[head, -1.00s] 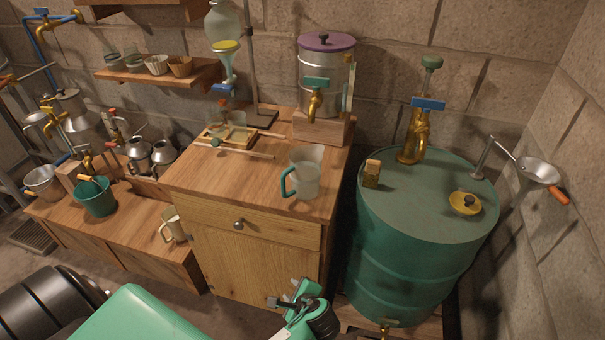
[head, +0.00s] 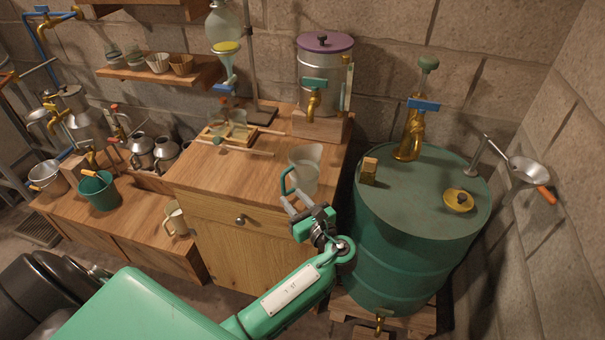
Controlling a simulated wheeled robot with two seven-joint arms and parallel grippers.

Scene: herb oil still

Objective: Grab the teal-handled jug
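The teal-handled jug (head: 305,170) is a clear, whitish jug standing upright on the wooden cabinet top, near its front right edge. Its teal handle (head: 285,182) faces left and toward me. My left gripper (head: 290,202) is just in front of the jug and a little below its handle. Its two grey fingers point up toward the handle and are apart, with nothing seen held between them. Whether a finger touches the handle I cannot tell. My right gripper is not in view.
A steel tank with a purple lid (head: 325,80) stands behind the jug on a wooden block. A large teal drum (head: 425,235) is close on the right. A wooden tray (head: 218,138) with glassware and a rod lies left of the jug. A cream-handled mug (head: 176,218) stands lower left.

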